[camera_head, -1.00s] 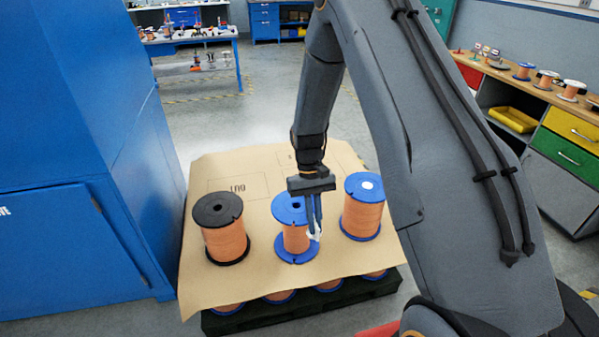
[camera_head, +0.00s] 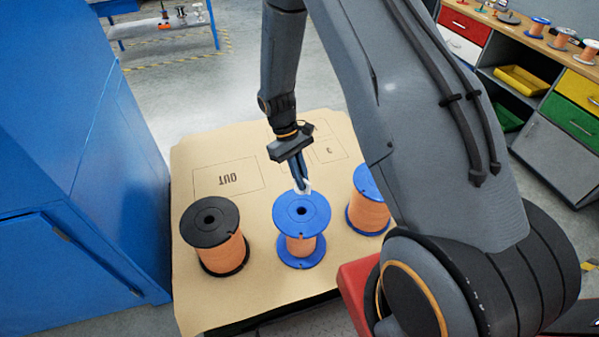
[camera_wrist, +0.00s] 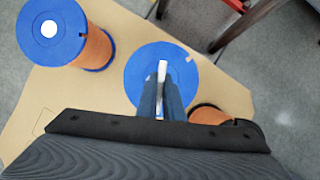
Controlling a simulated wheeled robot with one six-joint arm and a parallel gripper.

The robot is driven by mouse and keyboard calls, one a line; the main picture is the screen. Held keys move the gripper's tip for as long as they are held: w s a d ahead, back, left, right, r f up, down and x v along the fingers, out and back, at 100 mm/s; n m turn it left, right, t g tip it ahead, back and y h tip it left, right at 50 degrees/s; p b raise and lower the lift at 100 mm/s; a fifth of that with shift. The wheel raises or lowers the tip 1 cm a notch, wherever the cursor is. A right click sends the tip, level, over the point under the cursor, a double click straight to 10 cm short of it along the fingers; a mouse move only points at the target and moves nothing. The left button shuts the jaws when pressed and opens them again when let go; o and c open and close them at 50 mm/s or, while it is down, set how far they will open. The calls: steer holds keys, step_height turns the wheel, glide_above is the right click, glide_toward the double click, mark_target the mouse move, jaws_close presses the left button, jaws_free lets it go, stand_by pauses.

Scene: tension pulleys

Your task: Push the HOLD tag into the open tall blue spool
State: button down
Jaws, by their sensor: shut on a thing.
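My gripper (camera_head: 302,184) is shut on a small white tag (camera_head: 307,186), held between the fingertips. The tag (camera_wrist: 162,71) also shows in the wrist view as a narrow white strip; no lettering is readable. The middle blue spool (camera_head: 300,243) stands upright, with orange winding and an open centre hole. The fingertips and tag are over the back part of its top flange in the head view. In the wrist view they overlap the flange (camera_wrist: 200,80) and hide its hole. I cannot tell whether the tag touches the spool.
A blue spool (camera_head: 367,212) with a white spot on top (camera_wrist: 49,29) stands to the right, partly behind my arm. A black-flanged spool (camera_head: 220,250) stands left. All stand on brown board (camera_head: 265,285) with printed outlines. A blue cabinet (camera_head: 70,150) rises at left.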

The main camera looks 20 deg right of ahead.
mark_target(298, 191)
steer(key=shift+s+a+r+n+h+p, duration=0.1)
steer(key=shift+s+n+h+p, duration=0.35)
steer(key=shift+n, duration=0.65)
steer(key=shift+s+a+f+n+t, duration=0.1)
steer(key=shift+f+n+t, duration=0.1)
steer(key=shift+n, duration=0.3)
steer(key=shift+s+a+f+n+t, duration=0.1)
steer(key=shift+n+t, duration=0.1)
steer(key=shift+n, duration=0.3)
steer(key=shift+d+f+b, duration=0.1)
steer(key=shift+f+b, duration=1.85)
steer(key=shift+f, duration=1.55)
steer(key=shift+f, duration=0.35)
steer(key=shift+f+b, duration=0.7)
steer(key=shift+f, duration=0.25)
steer(key=shift+f, duration=0.15)
steer(key=c, duration=1.9)
jaws_free()
steer(key=shift+c, duration=0.2)
steer(key=shift+o, duration=0.6)
